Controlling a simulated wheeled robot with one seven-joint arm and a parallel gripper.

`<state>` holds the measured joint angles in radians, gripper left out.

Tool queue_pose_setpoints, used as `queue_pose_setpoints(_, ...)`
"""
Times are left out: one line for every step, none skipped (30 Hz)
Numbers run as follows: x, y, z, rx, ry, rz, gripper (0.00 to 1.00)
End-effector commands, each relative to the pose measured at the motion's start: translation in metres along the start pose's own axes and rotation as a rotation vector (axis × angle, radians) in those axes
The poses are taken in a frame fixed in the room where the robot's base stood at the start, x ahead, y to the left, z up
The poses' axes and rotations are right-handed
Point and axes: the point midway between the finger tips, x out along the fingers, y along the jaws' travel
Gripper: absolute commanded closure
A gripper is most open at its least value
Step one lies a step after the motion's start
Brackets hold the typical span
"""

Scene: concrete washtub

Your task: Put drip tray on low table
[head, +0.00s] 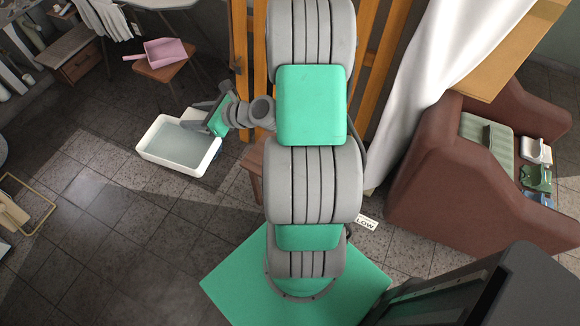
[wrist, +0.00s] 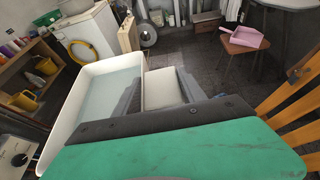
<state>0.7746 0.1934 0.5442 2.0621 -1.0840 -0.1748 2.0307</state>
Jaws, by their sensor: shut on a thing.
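The drip tray, a white rectangular tray with a pale blue-grey inside (head: 166,165), is left of my arm in the head view. In the wrist view the tray (wrist: 62,122) fills the left side, open side up. My gripper (head: 208,118) is shut on its right-hand edge; in the wrist view the gripper (wrist: 158,92) is at the tray's near right side. I cannot tell the tray's height above the floor. A small brown wooden piece (head: 252,164), possibly the low table, shows beside my arm, which hides most of it. A "LOW" label (head: 366,222) lies right of my arm.
A wooden stool (head: 170,72) with a pink dustpan (head: 166,52) stands behind the tray. Orange wooden slats (head: 257,70) rise behind my arm. A brown armchair-like unit (head: 440,170) with small items is at right. Tiled floor (head: 120,240) is clear at front left.

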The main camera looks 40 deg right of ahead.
Motion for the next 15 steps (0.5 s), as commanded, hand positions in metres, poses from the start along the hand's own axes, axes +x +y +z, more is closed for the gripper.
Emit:
queue_pose_setpoints(0.014,-0.02,-0.048,0.007,-0.004,-0.019,1.0)
queue_pose_setpoints(0.016,-0.029,-0.061,0.011,-0.004,-0.025,1.0)
queue_pose_setpoints(0.018,-0.043,-0.079,0.016,-0.006,-0.036,1.0)
queue_pose_setpoints(0.02,-0.053,-0.093,0.019,-0.007,-0.045,1.0)
queue_pose_setpoints(0.021,-0.062,-0.107,0.023,-0.006,-0.051,1.0)
queue_pose_setpoints(0.023,-0.075,-0.126,0.026,-0.007,-0.063,1.0)
queue_pose_setpoints(0.024,-0.085,-0.14,0.029,-0.007,-0.07,1.0)
queue_pose_setpoints(0.025,-0.094,-0.155,0.031,-0.006,-0.077,1.0)
queue_pose_setpoints(0.026,-0.106,-0.174,0.035,-0.007,-0.087,1.0)
queue_pose_setpoints(0.027,-0.115,-0.189,0.038,-0.006,-0.093,1.0)
queue_pose_setpoints(0.027,-0.124,-0.203,0.041,-0.006,-0.101,1.0)
queue_pose_setpoints(0.027,-0.135,-0.224,0.045,-0.006,-0.111,1.0)
queue_pose_setpoints(0.027,-0.144,-0.238,0.047,-0.005,-0.118,1.0)
queue_pose_setpoints(0.027,-0.152,-0.254,0.05,-0.005,-0.125,1.0)
queue_pose_setpoints(0.026,-0.163,-0.274,0.053,-0.003,-0.135,1.0)
